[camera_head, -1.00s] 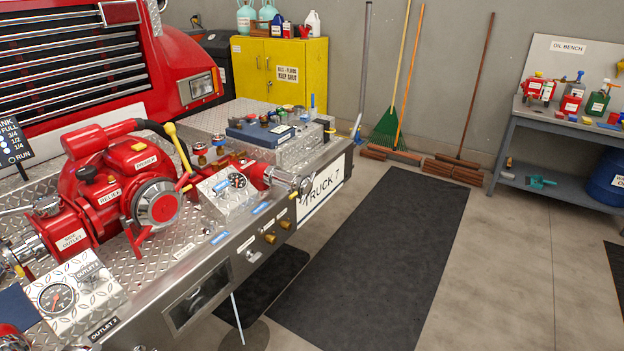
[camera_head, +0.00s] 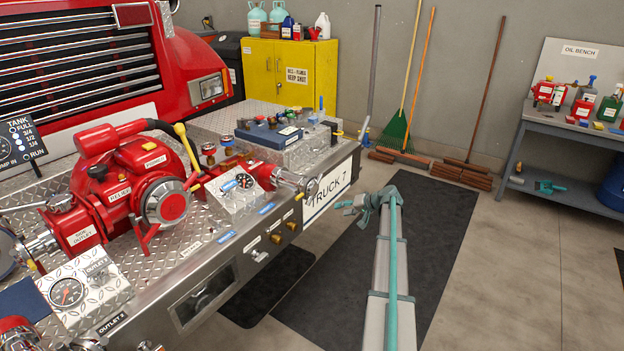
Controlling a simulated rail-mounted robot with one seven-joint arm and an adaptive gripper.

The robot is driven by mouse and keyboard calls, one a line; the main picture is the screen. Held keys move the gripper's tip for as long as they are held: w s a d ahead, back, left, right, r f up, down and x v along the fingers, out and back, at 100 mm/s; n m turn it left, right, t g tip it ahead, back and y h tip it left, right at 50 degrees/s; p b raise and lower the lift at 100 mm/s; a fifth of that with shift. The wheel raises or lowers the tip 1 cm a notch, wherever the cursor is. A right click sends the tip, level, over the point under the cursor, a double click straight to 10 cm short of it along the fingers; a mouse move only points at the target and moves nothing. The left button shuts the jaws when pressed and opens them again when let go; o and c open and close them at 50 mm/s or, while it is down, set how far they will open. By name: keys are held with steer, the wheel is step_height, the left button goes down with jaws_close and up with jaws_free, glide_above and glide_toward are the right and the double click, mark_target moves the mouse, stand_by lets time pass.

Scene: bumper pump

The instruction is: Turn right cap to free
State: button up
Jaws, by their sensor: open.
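The right cap (camera_head: 309,187) is a silver metal fitting at the right end of the red pump piping, by the bumper's front right corner. It looks closed on its outlet, but its turn angle is too small to read. My arm (camera_head: 380,290), grey with teal parts, rises from the bottom of the picture. My gripper (camera_head: 345,205) is at its far end, small and pointing left. It is apart from the cap, to its right and slightly lower. It looks open and empty, though its fingers are hard to make out.
The red pump (camera_head: 120,190) and a gauge box (camera_head: 238,197) stand left of the cap on the diamond-plate bumper. The TRUCK 7 plate (camera_head: 328,192) is just below the cap. A blue case (camera_head: 268,132) lies behind. The floor mat (camera_head: 425,240) is clear.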

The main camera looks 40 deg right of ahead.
mark_target(320, 177)
steer(key=w+d+r+n+t+y, duration=0.1)
steer(key=w+d+r+n+t, duration=0.2)
steer(key=w+r, duration=0.55)
steer(key=shift+r+p+x, duration=0.2)
steer(key=shift+p+x, duration=0.4)
steer(key=shift+x, duration=0.9)
steer(key=shift+r+p+x, duration=0.15)
steer(key=shift+p+x, duration=0.4)
steer(key=shift+x, duration=0.95)
steer(key=shift+r+p+x, duration=0.2)
steer(key=shift+p+x, duration=0.4)
steer(key=shift+x, duration=0.9)
steer(key=shift+w, duration=0.2)
jaws_close()
